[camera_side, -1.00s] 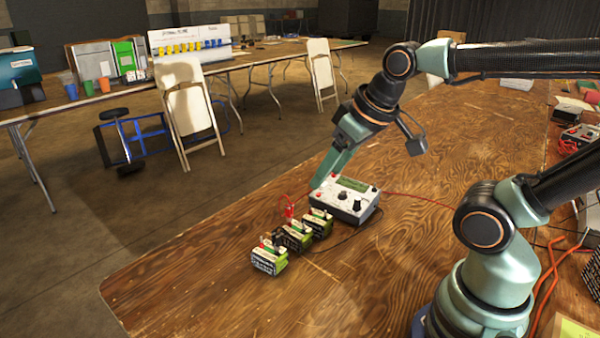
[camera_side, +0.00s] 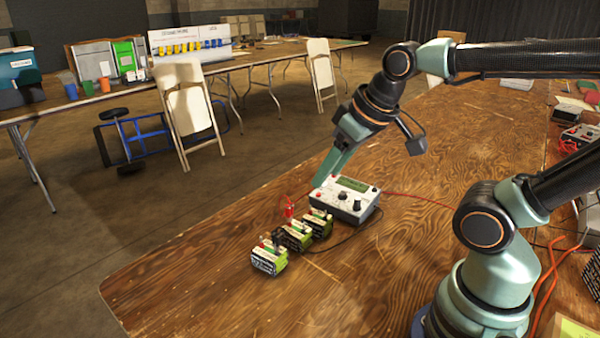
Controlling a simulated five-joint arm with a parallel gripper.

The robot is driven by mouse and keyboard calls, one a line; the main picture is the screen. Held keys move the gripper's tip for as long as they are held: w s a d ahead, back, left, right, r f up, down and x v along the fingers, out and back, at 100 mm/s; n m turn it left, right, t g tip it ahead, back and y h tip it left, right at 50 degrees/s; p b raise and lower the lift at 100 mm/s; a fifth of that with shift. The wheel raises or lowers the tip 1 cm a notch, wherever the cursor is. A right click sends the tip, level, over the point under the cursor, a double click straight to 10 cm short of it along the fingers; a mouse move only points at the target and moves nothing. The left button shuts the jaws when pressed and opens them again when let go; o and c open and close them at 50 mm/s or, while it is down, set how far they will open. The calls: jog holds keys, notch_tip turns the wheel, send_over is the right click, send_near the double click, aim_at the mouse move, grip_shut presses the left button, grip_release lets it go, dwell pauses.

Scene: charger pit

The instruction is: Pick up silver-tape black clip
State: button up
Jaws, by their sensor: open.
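A small dark clip (camera_side: 279,237) appears to sit at the left end of the middle battery (camera_side: 296,235). Silver tape on it is too small to make out. A red clip (camera_side: 289,209) stands just behind the batteries. A black lead curves from the charger (camera_side: 346,198) toward the batteries. My gripper (camera_side: 319,183) points down and to the left, with its tips above the charger's left rear corner. It is open, and I see nothing held in it. It is apart from the dark clip, up and to the right of it.
More batteries, one at the front (camera_side: 269,257) and one near the charger (camera_side: 320,223), stand in a row with the middle one. A red lead runs right from the charger. The wooden table (camera_side: 210,290) is clear in front and to the left.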

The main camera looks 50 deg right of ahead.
jog(key=m+g, duration=0.6)
jog(key=m, duration=1.1)
send_over(276, 231)
notch_tip(276, 231, down, 5)
notch_tip(276, 231, down, 12)
jog(key=shift+f, duration=0.1)
grip_shut()
